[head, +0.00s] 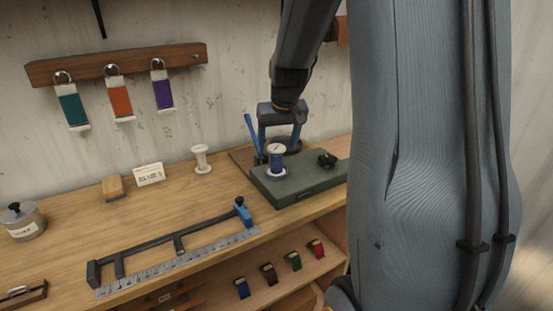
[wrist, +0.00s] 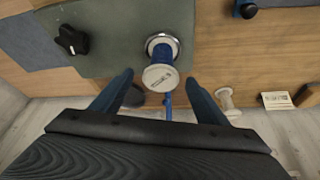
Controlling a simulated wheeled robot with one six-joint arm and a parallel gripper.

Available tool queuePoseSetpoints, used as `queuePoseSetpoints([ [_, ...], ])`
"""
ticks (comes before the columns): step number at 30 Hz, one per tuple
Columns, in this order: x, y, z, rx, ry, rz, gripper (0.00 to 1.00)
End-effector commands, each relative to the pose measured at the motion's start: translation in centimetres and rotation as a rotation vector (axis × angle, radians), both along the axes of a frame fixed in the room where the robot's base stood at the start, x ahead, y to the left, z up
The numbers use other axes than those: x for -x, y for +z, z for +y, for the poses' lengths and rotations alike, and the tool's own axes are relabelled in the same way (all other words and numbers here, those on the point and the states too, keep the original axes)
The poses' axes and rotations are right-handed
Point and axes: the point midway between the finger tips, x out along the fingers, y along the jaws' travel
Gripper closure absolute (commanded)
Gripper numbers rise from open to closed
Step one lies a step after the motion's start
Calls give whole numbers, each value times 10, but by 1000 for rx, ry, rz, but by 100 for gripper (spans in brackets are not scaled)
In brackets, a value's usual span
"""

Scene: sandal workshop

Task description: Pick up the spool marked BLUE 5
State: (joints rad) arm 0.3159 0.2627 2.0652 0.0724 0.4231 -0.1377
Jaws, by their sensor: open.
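A blue spool (head: 277,160) with a pale top stands upright on a round metal seat on the green plate (head: 301,189). In the wrist view the spool (wrist: 163,75) shows its white end, with a mark too small to read. My gripper (head: 280,147) is open and empty, just behind the spool in the head view. In the wrist view the spool lies between the lines of the two fingers (wrist: 160,76), near their tips. I cannot tell whether either finger touches it.
A blue lever (head: 252,135) rises close beside my gripper. A black knob (head: 326,159) sits on the plate. A white empty spool (head: 201,159) and a lettered card (head: 150,174) stand left. A ruler with a dark bar (head: 178,262) lies along the bench front.

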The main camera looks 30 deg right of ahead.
Motion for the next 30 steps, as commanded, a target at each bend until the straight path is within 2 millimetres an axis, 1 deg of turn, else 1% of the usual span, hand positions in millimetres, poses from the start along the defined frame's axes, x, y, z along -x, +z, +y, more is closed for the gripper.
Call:
queuePoseSetpoints([
  [3,-4,-13,0,-2,0,3,32],
  [6,-7,-22,-1,-1,0,2,32],
  [10,-9,-27,-1,0,0,1,32],
  [16,-10,-27,-1,0,0,0,32],
  [17,-10,-27,-1,0,0,0,34],
  [24,-10,-27,-1,0,1,0,74],
  [26,-10,-27,-1,0,1,0,80],
  [30,-10,-27,-1,0,1,0,80],
])
